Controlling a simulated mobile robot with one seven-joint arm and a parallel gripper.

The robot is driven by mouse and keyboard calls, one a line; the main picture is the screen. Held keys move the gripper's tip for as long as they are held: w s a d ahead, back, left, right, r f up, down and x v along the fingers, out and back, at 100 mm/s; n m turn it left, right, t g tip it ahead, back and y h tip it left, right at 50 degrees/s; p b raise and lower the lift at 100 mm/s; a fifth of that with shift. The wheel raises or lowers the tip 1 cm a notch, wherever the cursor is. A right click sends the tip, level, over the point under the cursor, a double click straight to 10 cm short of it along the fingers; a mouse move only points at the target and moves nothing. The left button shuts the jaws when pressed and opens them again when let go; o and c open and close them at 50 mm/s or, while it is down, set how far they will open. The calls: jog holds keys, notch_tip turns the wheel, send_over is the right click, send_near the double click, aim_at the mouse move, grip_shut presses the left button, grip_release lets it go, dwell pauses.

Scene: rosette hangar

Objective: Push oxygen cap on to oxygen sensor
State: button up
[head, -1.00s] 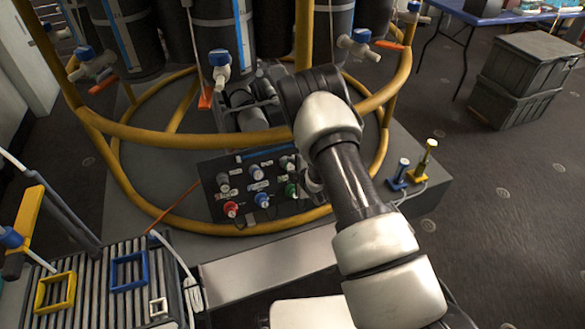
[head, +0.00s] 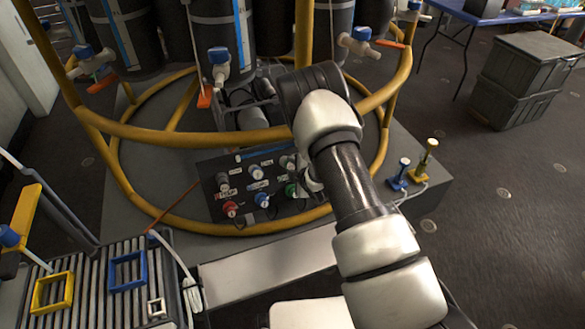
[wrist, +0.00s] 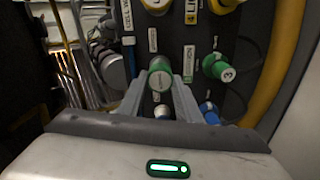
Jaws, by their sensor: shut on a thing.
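My gripper (wrist: 160,82) reaches forward in the wrist view with its two grey fingers close together. It is shut on a green-topped cap (wrist: 160,72) at the fingertips. I cannot tell which fitting is the oxygen sensor.
The panel carries a red cap (head: 230,208), a blue cap (head: 262,199) and several labelled fittings. The yellow tube frame (head: 200,137) curves around it. Cables and hoses (wrist: 90,45) crowd the left of the wrist view. A grey slatted crate (head: 100,295) stands at the lower left.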

jog(key=shift+w+a+f+b, duration=0.15)
jog(key=shift+w+f+b, duration=0.2)
jog(key=shift+b, duration=0.4)
dwell(0.8)
jog(key=shift+r, duration=0.1)
jog(key=o, duration=1.1)
jog(key=p+v, duration=0.3)
jog(key=v, duration=1.4)
jog(key=shift+s+r, duration=0.1)
jog(key=shift+s, duration=0.05)
